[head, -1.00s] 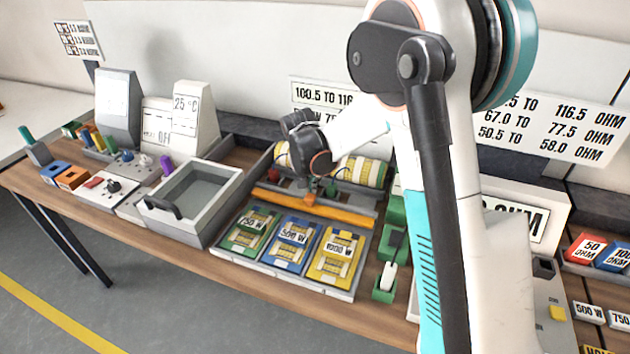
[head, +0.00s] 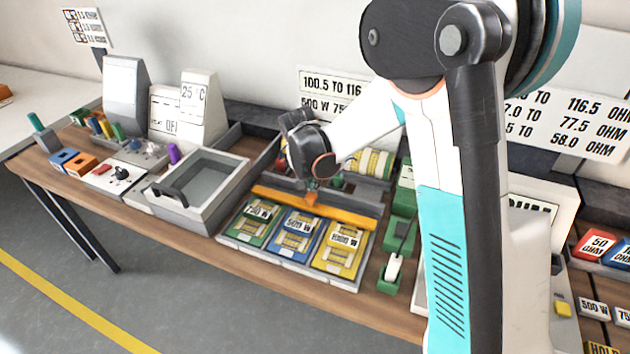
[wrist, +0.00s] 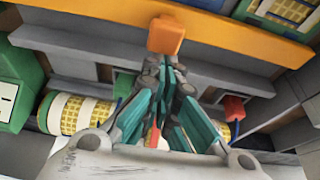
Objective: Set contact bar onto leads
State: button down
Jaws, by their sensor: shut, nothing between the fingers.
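The contact bar is a long orange bar (head: 345,213) lying across the grey fixture, along the back edge of the cards. Its orange handle block (head: 311,197) stands up near the middle, and it also shows in the wrist view (wrist: 166,36). My gripper (head: 311,184) is shut and empty, low over the fixture right behind the block. In the wrist view its teal fingers (wrist: 172,72) meet close to the block; I cannot tell whether they touch it. A green terminal (wrist: 124,84) and a red terminal (wrist: 234,107) sit either side of the fingers. No leads are clearly visible under the bar.
Green 250 W (head: 254,222), blue 500 W (head: 297,239) and yellow 1000 W (head: 340,248) cards lie in front of the bar. A mesh roll (head: 372,162) lies behind. A grey open bin (head: 215,160) stands left, a green dispenser (head: 395,262) right.

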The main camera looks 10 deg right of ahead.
jog(key=shift+w+d, duration=0.3)
jog(key=w+d, duration=0.2)
jog(key=shift+w, duration=0.4)
jog(key=p+v, duration=0.3)
jog(key=v, duration=0.7)
jog(key=shift+a, duration=0.15)
jog(key=shift+s, duration=0.1)
